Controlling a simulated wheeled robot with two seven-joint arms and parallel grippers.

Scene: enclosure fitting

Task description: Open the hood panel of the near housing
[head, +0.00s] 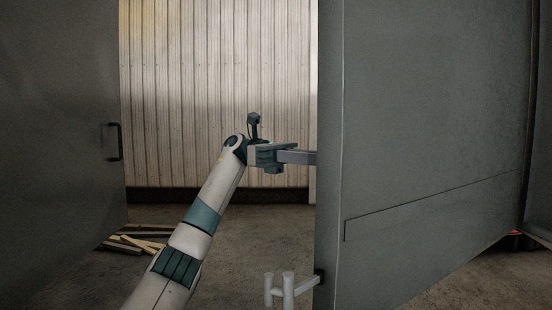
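A large grey panel (430,110) stands upright and fills the right of the head view; its narrow vertical edge (330,90) faces the middle. A darker grey panel (55,130) with a dark bar handle (119,142) fills the left side. I cannot tell from this view which one is the hood panel. My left gripper (300,157) points right, with its fingers reaching the edge of the right panel. The fingertips are hidden or end at that edge, so their opening and any grasp cannot be made out. My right gripper is out of view.
A pale grey post-like fitting (286,288) sits low beside the right panel's edge. Wooden slats (135,243) lie on the floor at the left. A ribbed metal wall (215,100) closes the back. Bare floor (230,235) shows between the panels.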

